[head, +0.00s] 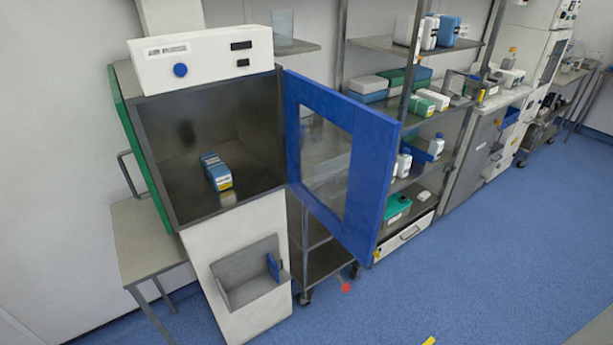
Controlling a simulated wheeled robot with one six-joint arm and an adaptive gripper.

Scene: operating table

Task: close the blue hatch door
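The blue hatch door (372,172) has a blue frame around a clear window. It stands wide open, hinged at the right edge of the hatch opening and swung out to the right. The hatch (160,140) is a dark metal chamber with its front open. A blue and white box (216,171) with a yellow label lies on the chamber floor. My gripper is not in view, so its state and its distance from the door do not show.
A white panel (203,57) with a blue knob tops the hatch. A grey bin (248,273) juts out below. Metal shelves (430,115) with boxes and bottles stand behind the door. A side table (148,240) stands at left. Blue floor (480,270) is clear at right.

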